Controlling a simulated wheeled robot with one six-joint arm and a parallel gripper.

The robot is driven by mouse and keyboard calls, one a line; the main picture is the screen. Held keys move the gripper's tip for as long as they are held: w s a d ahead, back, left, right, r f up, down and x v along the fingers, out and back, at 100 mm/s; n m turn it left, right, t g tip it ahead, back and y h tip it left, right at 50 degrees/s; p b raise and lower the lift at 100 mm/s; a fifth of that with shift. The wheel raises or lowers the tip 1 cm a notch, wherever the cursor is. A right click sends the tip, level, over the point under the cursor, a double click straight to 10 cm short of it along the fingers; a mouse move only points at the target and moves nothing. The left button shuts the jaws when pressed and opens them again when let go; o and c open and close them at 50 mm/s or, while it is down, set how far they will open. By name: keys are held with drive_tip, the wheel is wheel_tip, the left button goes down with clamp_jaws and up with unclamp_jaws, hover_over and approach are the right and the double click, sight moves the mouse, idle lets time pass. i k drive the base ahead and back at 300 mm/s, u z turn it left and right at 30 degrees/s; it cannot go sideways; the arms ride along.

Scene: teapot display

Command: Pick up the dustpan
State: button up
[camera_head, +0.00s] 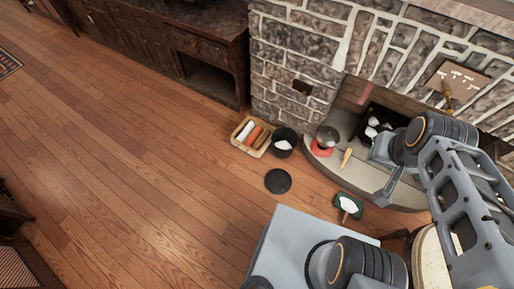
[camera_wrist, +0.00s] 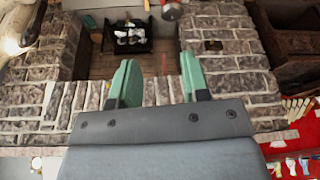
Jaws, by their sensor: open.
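What looks like the dustpan (camera_head: 349,204), a small dark green pan with something white in it and a short wooden handle, lies on the wood floor in the head view. It is just in front of the hearth, near my base. I cannot make it out in the wrist view. My gripper (camera_wrist: 157,72) shows in the wrist view with its two green fingers apart and nothing between them. It faces the stone fireplace and is away from the dustpan. In the head view my arm hides much of the gripper.
A black bucket (camera_head: 284,142), a tray of rolled items (camera_head: 251,136) and a round black disc (camera_head: 278,181) are on the floor by the hearth (camera_head: 372,186). A metal pot (camera_head: 327,135) stands on the hearth. The floor at left is mostly clear.

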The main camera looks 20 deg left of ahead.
sight(345, 202)
drive_tip(key=z, duration=0.3)
drive_tip(key=k, duration=1.25)
drive_tip(key=z, duration=0.05)
drive_tip(key=i, duration=0.4)
drive_tip(key=z, duration=0.7)
drive_tip(key=i, duration=1.3)
drive_tip(key=u, duration=0.7)
